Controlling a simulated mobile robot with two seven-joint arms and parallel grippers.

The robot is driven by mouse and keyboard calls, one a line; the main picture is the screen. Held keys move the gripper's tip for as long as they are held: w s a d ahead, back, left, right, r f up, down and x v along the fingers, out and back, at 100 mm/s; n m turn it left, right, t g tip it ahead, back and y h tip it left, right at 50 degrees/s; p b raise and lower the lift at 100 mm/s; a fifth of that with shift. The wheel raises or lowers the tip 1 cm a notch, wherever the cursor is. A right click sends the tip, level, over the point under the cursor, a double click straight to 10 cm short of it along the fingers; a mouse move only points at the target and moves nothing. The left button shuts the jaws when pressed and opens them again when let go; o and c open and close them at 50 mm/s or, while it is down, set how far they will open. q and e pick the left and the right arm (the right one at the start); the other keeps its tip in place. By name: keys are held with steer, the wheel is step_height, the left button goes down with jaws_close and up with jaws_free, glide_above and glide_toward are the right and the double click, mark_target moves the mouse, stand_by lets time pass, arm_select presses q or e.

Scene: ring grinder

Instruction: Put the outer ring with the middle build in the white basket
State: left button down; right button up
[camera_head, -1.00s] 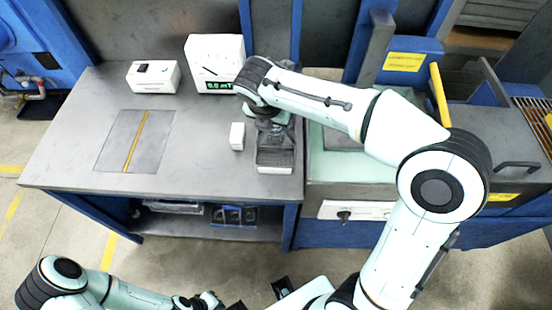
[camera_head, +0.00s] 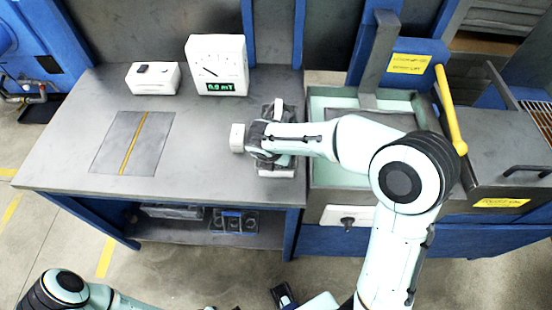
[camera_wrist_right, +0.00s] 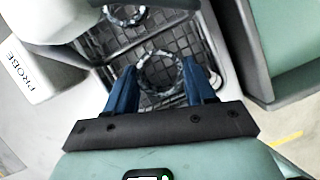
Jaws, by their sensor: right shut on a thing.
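The white basket (camera_head: 276,173) stands at the right end of the grey table, mostly hidden under my right arm in the head view. In the right wrist view the basket (camera_wrist_right: 226,62) has a dark gridded floor with a divider across it. One patterned grey ring (camera_wrist_right: 142,76) is in the nearer part, between the blue fingers of my right gripper (camera_wrist_right: 160,80), which is shut on it. A second similar ring (camera_wrist_right: 125,23) lies in the farther part, partly cut by the frame top. I cannot tell the rings' build sizes.
A small white probe block (camera_head: 237,138) stands just left of the basket. A white gauge (camera_head: 216,65) and a white box (camera_head: 153,78) stand at the table's back. A machine with a basin and yellow handle (camera_head: 449,108) is close on the right. The table's left half is mostly clear.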

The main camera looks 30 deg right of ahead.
steer(key=shift+f, duration=0.2)
steer(key=o, duration=0.9)
steer(key=shift+o, duration=0.2)
steer(key=shift+r, duration=0.1)
steer(key=shift+r, duration=0.25)
arm_select(q)
steer(key=shift+w+r+p, duration=0.25)
steer(key=shift+r+p, duration=0.2)
steer(key=shift+r, duration=0.05)
steer(key=shift+w+r+p, duration=0.2)
steer(key=shift+r+p, duration=0.2)
steer(key=shift+r, duration=0.1)
arm_select(e)
steer(key=v, duration=1.2)
arm_select(q)
steer(key=shift+s, duration=0.1)
arm_select(e)
steer(key=shift+a+f, duration=0.1)
steer(key=shift+f, duration=0.05)
